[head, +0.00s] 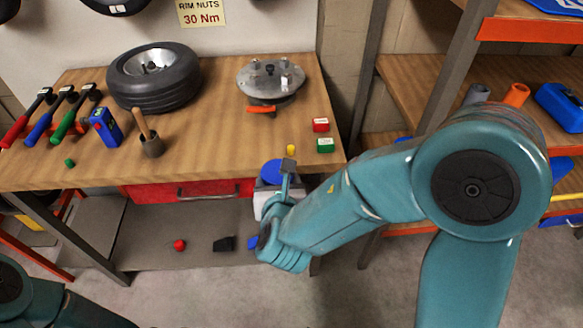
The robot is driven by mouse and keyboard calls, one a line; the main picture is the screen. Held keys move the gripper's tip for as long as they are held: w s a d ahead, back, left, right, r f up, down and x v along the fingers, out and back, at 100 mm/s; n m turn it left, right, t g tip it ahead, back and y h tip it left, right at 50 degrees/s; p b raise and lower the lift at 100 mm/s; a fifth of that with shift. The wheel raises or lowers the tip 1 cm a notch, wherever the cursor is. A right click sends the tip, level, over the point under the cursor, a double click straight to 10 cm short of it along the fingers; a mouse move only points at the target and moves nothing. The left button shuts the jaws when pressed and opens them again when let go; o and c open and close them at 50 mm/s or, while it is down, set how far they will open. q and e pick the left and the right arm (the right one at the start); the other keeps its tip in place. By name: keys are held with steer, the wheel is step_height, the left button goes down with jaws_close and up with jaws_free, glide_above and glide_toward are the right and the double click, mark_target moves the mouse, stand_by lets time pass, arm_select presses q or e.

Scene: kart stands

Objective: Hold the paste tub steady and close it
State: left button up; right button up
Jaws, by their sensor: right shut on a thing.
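My right gripper (287,170) reaches in from the lower right and is shut on the tub. A grey finger stands against the right side of the lid and hides part of it. The other finger is hidden. I cannot tell whether the lid is fully seated. My left arm shows only at the lower left corner; its gripper is out of view.
Shelves stand at right. Small items lie on the lower shelf.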

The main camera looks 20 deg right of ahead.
steer(key=w+a+r, duration=0.1)
steer(key=w+a, duration=0.1)
steer(key=a, duration=1.2)
steer(key=shift+w+a+r, duration=0.25)
steer(key=shift+w+a, duration=0.1)
steer(key=shift+w, duration=0.05)
jaws_close()
